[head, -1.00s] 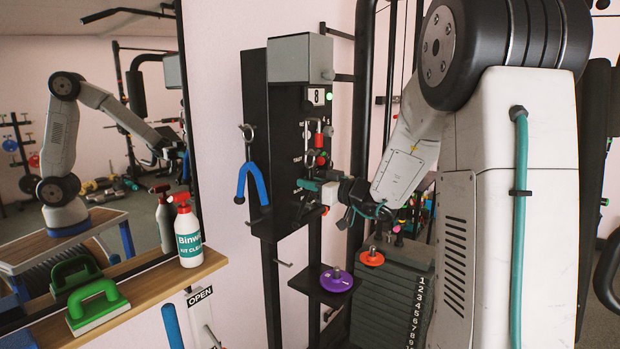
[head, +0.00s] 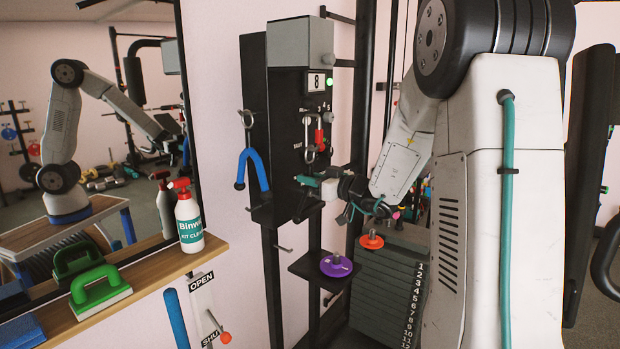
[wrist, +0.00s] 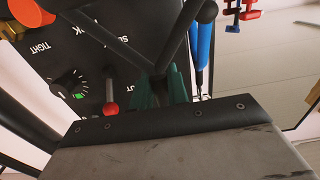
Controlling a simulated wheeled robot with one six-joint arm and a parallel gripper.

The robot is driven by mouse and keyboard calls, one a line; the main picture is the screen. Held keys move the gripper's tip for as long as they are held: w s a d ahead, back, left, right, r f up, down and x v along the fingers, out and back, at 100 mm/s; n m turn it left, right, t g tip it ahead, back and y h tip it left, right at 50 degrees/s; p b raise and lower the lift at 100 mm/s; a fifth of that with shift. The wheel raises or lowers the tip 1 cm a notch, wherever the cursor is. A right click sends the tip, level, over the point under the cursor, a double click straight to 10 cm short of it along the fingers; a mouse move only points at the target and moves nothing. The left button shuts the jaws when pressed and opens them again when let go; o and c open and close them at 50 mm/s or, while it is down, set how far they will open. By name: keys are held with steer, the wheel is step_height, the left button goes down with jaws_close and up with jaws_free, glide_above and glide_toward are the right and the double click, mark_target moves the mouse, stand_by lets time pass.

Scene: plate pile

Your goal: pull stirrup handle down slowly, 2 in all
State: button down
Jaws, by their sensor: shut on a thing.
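A black V-shaped stirrup handle (wrist: 183,45) shows in the wrist view, its narrow end between my teal fingers. My gripper (wrist: 162,90) is shut on it there. In the head view my gripper (head: 308,183) is at the lower front of a black panel box (head: 283,150); a dark part of the handle (head: 303,207) hangs below the fingers. The fingers and wrist hide its top and any attachment.
A blue forked handle (head: 253,170) hangs on a hook left of the box. A red lever (head: 319,138) sits above my gripper, and a purple disc (head: 336,266) on a shelf below. A knob (wrist: 70,84) and a red-tipped lever (wrist: 111,108) are close in the wrist view.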

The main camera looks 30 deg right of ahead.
mark_target(312, 208)
steer(key=shift+f, duration=2.45)
steer(key=shift+f, duration=1.15)
steer(key=shift+f, duration=0.65)
steer(key=shift+r, duration=1.25)
